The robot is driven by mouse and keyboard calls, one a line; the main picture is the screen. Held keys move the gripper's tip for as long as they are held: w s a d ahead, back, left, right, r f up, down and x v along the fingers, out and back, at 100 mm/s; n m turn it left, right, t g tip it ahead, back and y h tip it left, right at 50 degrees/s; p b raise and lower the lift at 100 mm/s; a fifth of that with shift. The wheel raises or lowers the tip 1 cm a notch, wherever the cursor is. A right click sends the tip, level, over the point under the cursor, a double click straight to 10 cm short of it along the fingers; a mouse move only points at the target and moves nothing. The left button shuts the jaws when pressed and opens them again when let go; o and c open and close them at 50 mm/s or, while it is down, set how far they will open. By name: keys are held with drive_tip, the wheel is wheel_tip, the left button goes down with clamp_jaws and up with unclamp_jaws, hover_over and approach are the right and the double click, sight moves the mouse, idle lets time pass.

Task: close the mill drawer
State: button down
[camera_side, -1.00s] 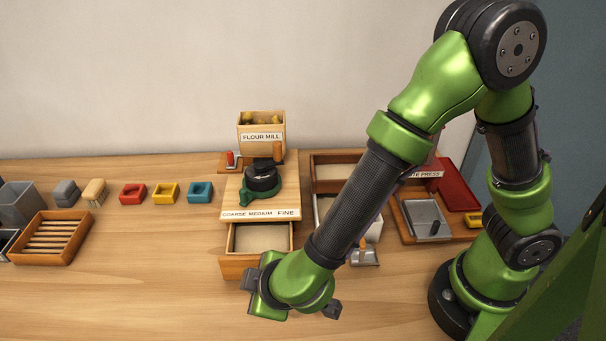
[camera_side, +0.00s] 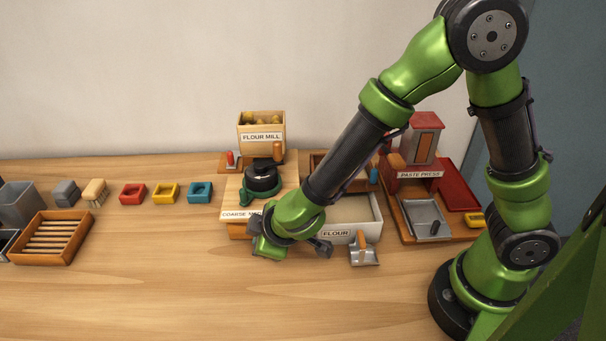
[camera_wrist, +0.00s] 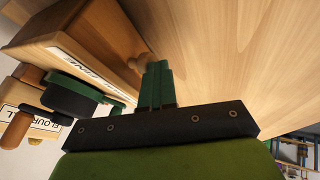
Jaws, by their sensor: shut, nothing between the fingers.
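The flour mill (camera_side: 262,125) stands against the wall, with a black and green dial (camera_side: 262,178) on its wooden top. The mill drawer (camera_side: 238,230) is mostly hidden behind my gripper in the side view. Only the left end of its wooden front shows, close under the mill's front edge, and no open tray shows. In the wrist view my gripper (camera_wrist: 157,80) has its green fingers together and empty, beside the round wooden knob (camera_wrist: 139,62) on the drawer front. I cannot tell whether they touch it, or whether a small gap remains at the drawer.
Right of the mill stand a white flour bin (camera_side: 362,215) with a scoop (camera_side: 363,250) in front, and the paste press (camera_side: 422,150). Red, yellow and blue blocks and a slatted wooden tray (camera_side: 50,240) lie to the left. The table front is clear.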

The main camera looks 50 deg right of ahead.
drive_tip(key=shift+w+d, duration=0.2)
drive_tip(key=shift+d, duration=0.1)
drive_tip(key=s+a, duration=0.3)
drive_tip(key=shift+s+a+r, duration=0.2)
drive_tip(key=shift+a+r, duration=0.1)
drive_tip(key=shift+a, duration=0.1)
drive_tip(key=shift+s+d+r+g, duration=0.5)
drive_tip(key=shift+s+r+g, duration=0.1)
drive_tip(key=shift+s+r, duration=2.95)
drive_tip(key=s+d+r+m+y, duration=0.1)
drive_tip(key=s+d+r+m, duration=0.1)
drive_tip(key=d+r+m, duration=0.3)
drive_tip(key=s+d+r+m+t+y, duration=0.1)
drive_tip(key=d+r+m, duration=0.5)
drive_tip(key=d, duration=0.6)
drive_tip(key=shift+s+d+r+y, duration=0.2)
drive_tip(key=shift+s+r+y, duration=0.25)
drive_tip(key=shift+r, duration=0.45)
